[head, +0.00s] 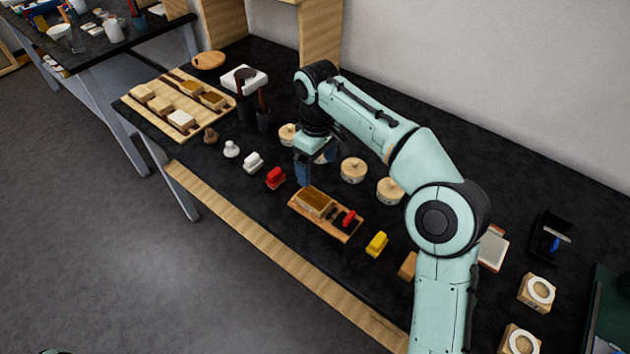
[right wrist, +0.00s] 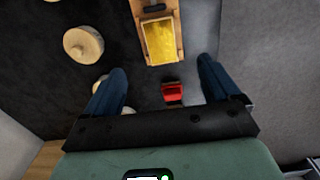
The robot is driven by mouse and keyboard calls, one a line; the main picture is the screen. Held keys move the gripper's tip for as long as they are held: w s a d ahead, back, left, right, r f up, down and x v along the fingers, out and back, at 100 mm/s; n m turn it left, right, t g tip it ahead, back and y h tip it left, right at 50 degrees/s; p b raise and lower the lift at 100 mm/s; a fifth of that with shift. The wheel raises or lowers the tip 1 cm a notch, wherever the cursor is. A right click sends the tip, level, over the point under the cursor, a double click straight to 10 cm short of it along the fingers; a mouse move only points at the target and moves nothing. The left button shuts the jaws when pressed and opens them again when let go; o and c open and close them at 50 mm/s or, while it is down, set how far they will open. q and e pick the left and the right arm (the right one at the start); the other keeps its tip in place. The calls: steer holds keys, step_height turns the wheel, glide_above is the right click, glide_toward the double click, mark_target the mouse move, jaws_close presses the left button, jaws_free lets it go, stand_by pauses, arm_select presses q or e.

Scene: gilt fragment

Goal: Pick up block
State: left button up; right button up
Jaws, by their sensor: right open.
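Several small blocks stand in a row along the front of the black table. They include a red block (head: 275,178), a white block (head: 253,162) and a yellow block (head: 377,243). My right gripper (head: 312,170) is open and empty above the table, to the right of the red block in the head view. In the right wrist view the red block (right wrist: 173,93) shows below and between the spread blue fingers of the right gripper (right wrist: 162,72), apart from them. I do not see my left gripper.
A wooden tray (head: 345,234) holding a gold-topped box lies just right of the gripper; it also shows in the right wrist view (right wrist: 174,55). Round wooden lidded pots (head: 353,170) stand behind. A wooden board (head: 155,122) with several blocks lies at left.

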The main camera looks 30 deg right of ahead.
steer(key=b, duration=0.2)
glide_above(317, 200)
step_height(317, 200, down, 7)
steer(key=shift+w+f, duration=0.15)
steer(key=shift+f, duration=0.4)
step_height(317, 200, down, 5)
steer(key=shift+f+b, duration=0.1)
steer(key=shift+b, duration=0.4)
steer(key=c, duration=1.2)
